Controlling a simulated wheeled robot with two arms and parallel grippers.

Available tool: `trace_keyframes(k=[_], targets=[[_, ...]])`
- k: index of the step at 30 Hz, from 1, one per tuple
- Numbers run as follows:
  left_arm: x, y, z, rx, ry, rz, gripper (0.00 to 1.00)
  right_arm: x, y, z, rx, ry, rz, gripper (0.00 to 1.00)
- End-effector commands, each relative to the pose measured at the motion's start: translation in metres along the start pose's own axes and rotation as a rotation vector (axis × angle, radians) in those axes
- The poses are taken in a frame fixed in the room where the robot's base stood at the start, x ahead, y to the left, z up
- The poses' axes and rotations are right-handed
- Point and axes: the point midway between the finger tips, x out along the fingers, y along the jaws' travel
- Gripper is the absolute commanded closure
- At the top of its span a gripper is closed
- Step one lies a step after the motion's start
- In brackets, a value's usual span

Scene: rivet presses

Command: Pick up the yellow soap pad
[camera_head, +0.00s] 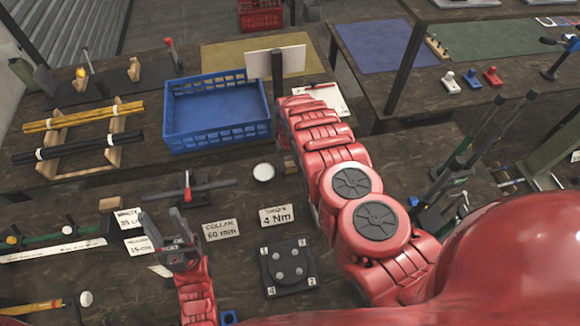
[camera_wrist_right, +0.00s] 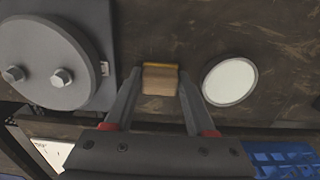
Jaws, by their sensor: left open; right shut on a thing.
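The yellow soap pad (camera_wrist_right: 160,81) shows in the right wrist view as a small tan block with a yellow strip along its upper edge. It sits between the fingertips of my right gripper (camera_wrist_right: 160,75), which is shut on it. In the head view part of the pad (camera_head: 290,165) shows as a small tan patch beside my right arm; the arm hides most of the gripper there. I cannot tell whether the pad is clear of the table. My left gripper (camera_head: 163,222) is open and empty over the front left of the table, away from the pad.
A white disc (camera_head: 264,172) lies close beside the pad. A blue crate (camera_head: 216,112) stands behind it. A dark plate with bolts (camera_head: 288,267), label cards (camera_head: 276,215) and a red-handled tool (camera_head: 187,187) are nearby. Rod racks (camera_head: 82,135) stand at the left.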

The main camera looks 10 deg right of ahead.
Motion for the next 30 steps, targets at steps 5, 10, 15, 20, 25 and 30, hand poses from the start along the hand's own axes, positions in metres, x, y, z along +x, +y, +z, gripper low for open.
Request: trace_keyframes(k=[5,10,15,20,25,30], targets=[[0.000,0.000,0.000,0.000,0.000,0.000,0.50,0.000,0.000,0.000,0.000,0.000,0.000,0.98],[0.000,0.000,0.000,0.000,0.000,0.000,0.50,0.000,0.000,0.000,0.000,0.000,0.000,0.99],[-0.002,0.000,0.000,0.000,0.000,0.000,0.50,-0.003,0.001,0.000,0.001,-0.002,0.001,0.99],[-0.006,0.000,0.001,0.000,0.000,0.000,0.50,-0.015,0.000,-0.002,0.002,0.003,0.000,0.99],[-0.013,0.001,0.002,0.000,0.000,0.000,0.50,-0.032,-0.001,-0.001,0.001,0.001,-0.002,0.99],[-0.022,0.001,0.004,0.000,0.000,0.000,0.50,-0.054,-0.001,0.000,0.000,-0.001,-0.002,0.99]])
